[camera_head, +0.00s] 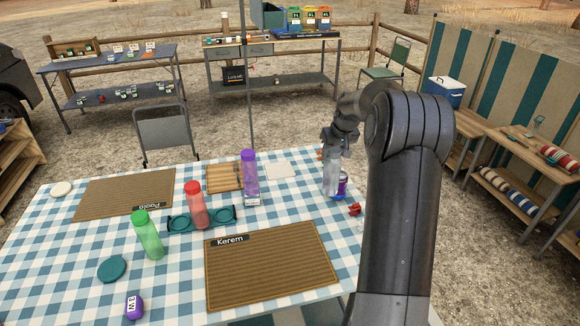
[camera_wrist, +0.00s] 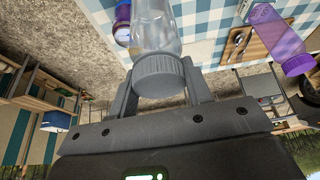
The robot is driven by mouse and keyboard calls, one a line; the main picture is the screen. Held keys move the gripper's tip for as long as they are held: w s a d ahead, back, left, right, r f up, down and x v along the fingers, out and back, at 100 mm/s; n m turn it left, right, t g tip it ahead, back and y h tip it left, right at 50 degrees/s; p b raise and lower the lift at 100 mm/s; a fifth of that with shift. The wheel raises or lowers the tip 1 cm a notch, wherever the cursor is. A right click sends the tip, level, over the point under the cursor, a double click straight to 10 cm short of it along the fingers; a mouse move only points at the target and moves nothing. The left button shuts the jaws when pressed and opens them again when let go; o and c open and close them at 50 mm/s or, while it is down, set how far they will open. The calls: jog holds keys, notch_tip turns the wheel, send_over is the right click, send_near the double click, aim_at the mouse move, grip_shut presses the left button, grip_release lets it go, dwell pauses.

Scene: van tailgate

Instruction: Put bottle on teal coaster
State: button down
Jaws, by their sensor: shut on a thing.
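My gripper (camera_head: 334,148) is at the right end of the checkered table. It is shut on the grey cap of a clear bottle (camera_head: 331,180), which hangs upright below it. In the wrist view the clear bottle (camera_wrist: 153,25) and its ribbed cap sit between both fingers. Whether the bottle's base touches the table I cannot tell. The round teal coaster (camera_head: 112,269) lies bare on the table at the front left, far from my gripper. It is not seen in the wrist view.
A green bottle (camera_head: 148,236), a red bottle (camera_head: 196,207) and a purple bottle (camera_head: 250,175) stand between my gripper and the coaster. A dark teal two-ring holder (camera_head: 179,223) is by the red one. A purple can (camera_head: 343,183) stands close beside the held bottle.

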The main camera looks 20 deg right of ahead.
jog(key=shift+s+d+r, duration=0.1)
jog(key=shift+r, duration=0.05)
notch_tip(320, 180, up, 12)
jog(key=r, duration=0.1)
jog(key=w+a+n+y, duration=0.1)
jog(key=w+a+n, duration=0.15)
jog(key=a, duration=1.65)
jog(key=w+a+n+y, duration=0.1)
jog(key=w+a+n, duration=0.15)
jog(key=a, duration=1.75)
jog(key=s+a+n, duration=0.1)
jog(key=s+a, duration=0.4)
jog(key=a, duration=0.8)
jog(key=s+a+n+g+y, duration=0.1)
jog(key=s+a, duration=0.5)
jog(key=a, duration=0.7)
jog(key=s+a+n, duration=0.2)
jog(key=s+a, duration=0.3)
jog(key=a, duration=0.7)
notch_tip(320, 180, down, 22)
jog(key=shift+s+r, duration=0.15)
jog(key=shift+a, duration=0.1)
